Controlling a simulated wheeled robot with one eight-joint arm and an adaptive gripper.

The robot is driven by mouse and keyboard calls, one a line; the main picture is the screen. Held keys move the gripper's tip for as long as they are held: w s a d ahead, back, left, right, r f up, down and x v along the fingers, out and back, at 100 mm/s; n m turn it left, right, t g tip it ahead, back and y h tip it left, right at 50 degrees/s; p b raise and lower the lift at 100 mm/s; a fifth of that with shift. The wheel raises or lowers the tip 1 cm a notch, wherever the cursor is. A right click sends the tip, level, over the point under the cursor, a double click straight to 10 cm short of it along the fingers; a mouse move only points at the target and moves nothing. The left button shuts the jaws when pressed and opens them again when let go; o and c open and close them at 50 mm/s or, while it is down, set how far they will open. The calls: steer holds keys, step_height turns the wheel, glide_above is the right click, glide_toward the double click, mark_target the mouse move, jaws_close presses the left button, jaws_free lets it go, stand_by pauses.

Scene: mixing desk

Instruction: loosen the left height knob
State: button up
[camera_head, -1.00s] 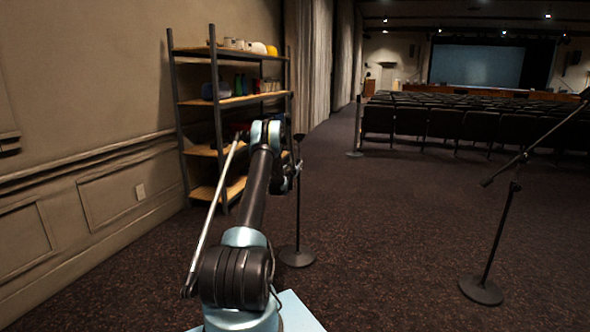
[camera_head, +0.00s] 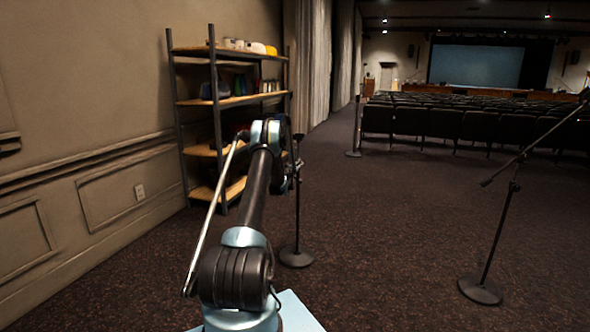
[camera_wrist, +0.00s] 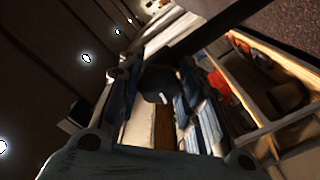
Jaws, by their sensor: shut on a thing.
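The left stand (camera_head: 297,215) is a thin dark upright pole on a round base, just right of my arm in the head view. My gripper (camera_head: 293,168) is at its upper part, partly hidden behind my own wrist. In the wrist view, my gripper (camera_wrist: 157,92) has a finger on each side of a dark, faceted knob (camera_wrist: 158,78) and is shut on it. I take this for the left height knob; it is hidden in the head view. How far it has turned cannot be told.
A second stand (camera_head: 489,250) with a slanted boom is at the right. A shelf rack (camera_head: 217,120) stands against the left wall behind my arm. Rows of dark chairs (camera_head: 445,124) are farther back. The carpet between the two stands is clear.

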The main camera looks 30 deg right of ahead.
steer(key=shift+w+a+n, duration=0.1)
steer(key=shift+n, duration=0.4)
steer(key=o, duration=1.1)
steer(key=v, duration=1.2)
steer(key=shift+f, duration=0.1)
